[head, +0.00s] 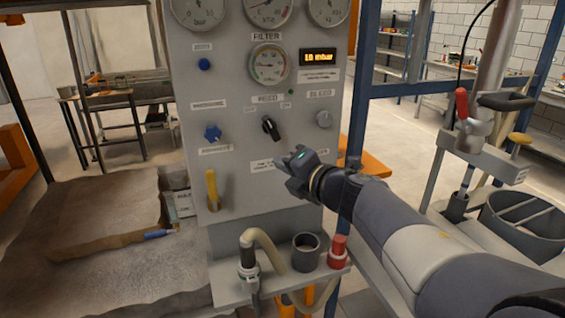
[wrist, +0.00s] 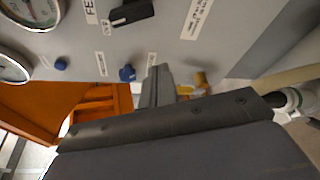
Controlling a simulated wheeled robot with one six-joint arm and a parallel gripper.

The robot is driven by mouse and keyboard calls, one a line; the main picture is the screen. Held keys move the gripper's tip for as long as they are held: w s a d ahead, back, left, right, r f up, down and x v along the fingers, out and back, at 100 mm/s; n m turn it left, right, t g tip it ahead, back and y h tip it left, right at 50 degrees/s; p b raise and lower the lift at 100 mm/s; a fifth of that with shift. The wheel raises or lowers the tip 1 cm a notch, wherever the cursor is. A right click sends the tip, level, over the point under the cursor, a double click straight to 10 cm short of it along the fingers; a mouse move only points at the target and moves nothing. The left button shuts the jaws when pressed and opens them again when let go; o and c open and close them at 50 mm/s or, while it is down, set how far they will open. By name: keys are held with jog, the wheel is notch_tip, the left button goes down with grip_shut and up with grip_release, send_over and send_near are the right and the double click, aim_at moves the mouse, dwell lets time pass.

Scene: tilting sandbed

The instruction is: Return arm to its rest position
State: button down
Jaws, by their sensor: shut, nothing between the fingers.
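My gripper (head: 299,161) is at the end of my arm, which reaches in from the lower right in the head view. It is shut and empty in front of the grey control panel (head: 232,135), just below and right of the black rotary switch (head: 271,128). In the wrist view my gripper (wrist: 158,72) points toward the panel, with the black switch (wrist: 132,12) above and the blue knob (wrist: 127,73) to its left. I cannot tell whether the fingertips touch the panel.
A yellow lever (head: 212,190) is on the lower panel. Below, a ledge (head: 228,290) carries a hose fitting, a dark cup (head: 306,252) and a red-capped part (head: 338,250). The sandbed (head: 60,270) lies left. A metal stand (head: 470,142) with a red handle is at right.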

jog(key=shift+w+a, duration=0.1)
jog(key=x, duration=0.7)
jog(key=s+d+r+m+t+y+p, duration=0.1)
jog(key=s+r+m+t+y, duration=0.1)
jog(key=m, duration=1)
jog(key=s+r+t, duration=0.1)
jog(key=s+r, duration=0.1)
jog(key=s, duration=0.1)
jog(key=shift+s+d+t+p, duration=0.2)
jog(key=shift+t+p, duration=0.1)
jog(key=shift+p, duration=0.05)
